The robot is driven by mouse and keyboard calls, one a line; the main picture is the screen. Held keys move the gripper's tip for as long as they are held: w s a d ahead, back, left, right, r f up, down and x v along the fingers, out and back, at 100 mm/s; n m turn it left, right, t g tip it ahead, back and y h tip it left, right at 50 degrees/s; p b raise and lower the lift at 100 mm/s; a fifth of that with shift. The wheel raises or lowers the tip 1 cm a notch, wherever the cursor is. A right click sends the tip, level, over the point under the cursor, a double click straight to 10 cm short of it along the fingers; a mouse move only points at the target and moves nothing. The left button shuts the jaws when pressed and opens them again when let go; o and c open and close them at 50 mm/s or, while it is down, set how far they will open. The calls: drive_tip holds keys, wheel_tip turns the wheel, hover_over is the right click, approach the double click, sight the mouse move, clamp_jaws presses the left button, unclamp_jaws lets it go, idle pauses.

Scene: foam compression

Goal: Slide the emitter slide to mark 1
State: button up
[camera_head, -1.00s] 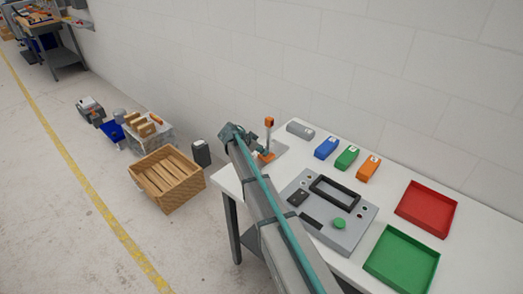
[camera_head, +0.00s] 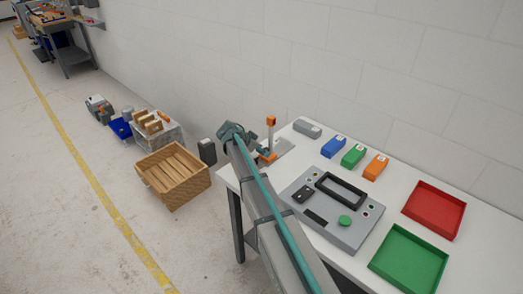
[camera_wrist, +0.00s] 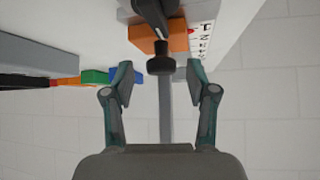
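The emitter slide is an orange block (camera_head: 268,157) with a thin post and orange head (camera_head: 271,120), on a grey rail plate (camera_head: 284,147) at the table's back left corner. In the wrist view the orange block (camera_wrist: 146,42) is at the top, with a black knob (camera_wrist: 160,66) in front of it. A white scale strip with printed marks (camera_wrist: 206,38) lies to its right; I cannot tell which mark the slide is at. My gripper (camera_wrist: 157,84) is open and empty, its fingertips to either side of and just short of the knob. In the head view my wrist partly hides the slide.
A grey panel box (camera_head: 333,212) with a black frame and green button lies right of my arm. Grey, blue (camera_head: 333,147), green and orange blocks line the back. Red (camera_head: 434,209) and green (camera_head: 409,261) trays are at the right. A wooden crate (camera_head: 172,179) stands on the floor left.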

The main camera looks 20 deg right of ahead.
drive_tip(key=shift+w+d, duration=0.1)
drive_tip(key=shift+d, duration=0.05)
drive_tip(key=v, duration=1.2)
